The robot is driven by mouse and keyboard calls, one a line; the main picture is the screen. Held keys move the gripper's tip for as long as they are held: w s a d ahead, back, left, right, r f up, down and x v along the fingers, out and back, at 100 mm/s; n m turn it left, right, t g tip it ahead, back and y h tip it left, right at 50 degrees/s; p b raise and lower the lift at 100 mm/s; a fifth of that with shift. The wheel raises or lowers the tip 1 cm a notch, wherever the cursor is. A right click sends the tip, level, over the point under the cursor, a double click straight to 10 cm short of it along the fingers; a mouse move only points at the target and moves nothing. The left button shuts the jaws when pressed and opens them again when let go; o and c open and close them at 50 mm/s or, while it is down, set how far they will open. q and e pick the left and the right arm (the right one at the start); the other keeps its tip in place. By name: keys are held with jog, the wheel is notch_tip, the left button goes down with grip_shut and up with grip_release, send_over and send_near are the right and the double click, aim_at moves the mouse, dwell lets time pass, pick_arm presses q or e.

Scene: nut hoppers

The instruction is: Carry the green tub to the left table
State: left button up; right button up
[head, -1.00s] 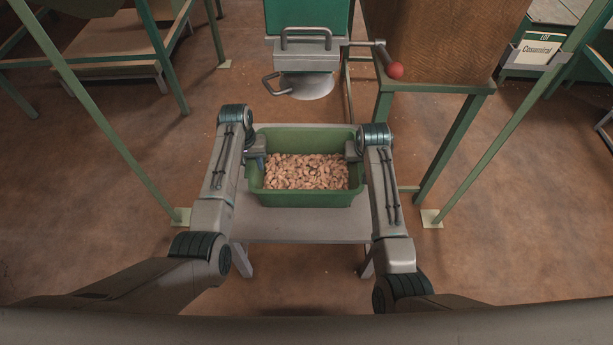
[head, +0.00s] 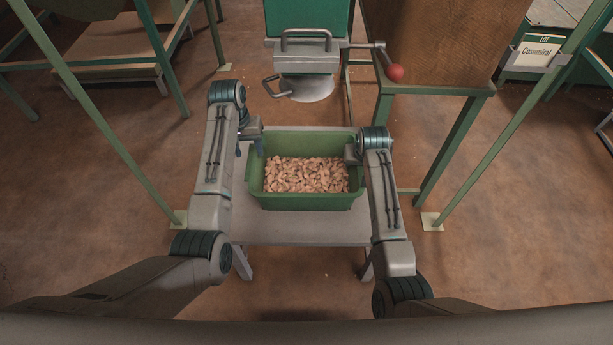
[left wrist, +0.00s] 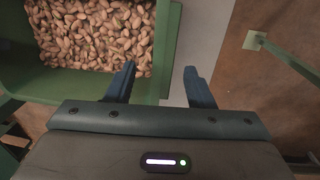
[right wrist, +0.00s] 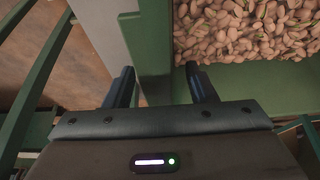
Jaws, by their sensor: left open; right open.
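The green tub (head: 308,201), full of pale nuts (head: 305,175), stands upright on a small grey stand (head: 300,231). My left gripper (head: 257,142) is open at the tub's left end. In the left wrist view its fingers (left wrist: 160,78) lie either side of the tub's rim (left wrist: 166,45); I cannot tell how far down they reach. My right gripper (head: 352,153) is open at the tub's right end. In the right wrist view its fingers (right wrist: 160,75) lie either side of the tub wall (right wrist: 151,45), with nuts (right wrist: 240,30) beyond.
A green hopper machine with a metal spout (head: 308,85) and a red-knobbed crank (head: 394,73) stands behind the tub. A brown wooden box (head: 435,45) on a green frame is at right. A wooden-topped table (head: 105,50) is at upper left. Green posts slant on both sides; floor between is clear.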

pick_arm(q)
notch_tip(320, 180, up, 3)
jog(key=shift+a+r, duration=0.1)
jog(key=shift+r, duration=0.2)
pick_arm(e)
jog(key=shift+r, duration=0.15)
jog(key=v, duration=1.1)
jog(key=shift+s+r, duration=0.25)
jog(key=shift+r, duration=0.05)
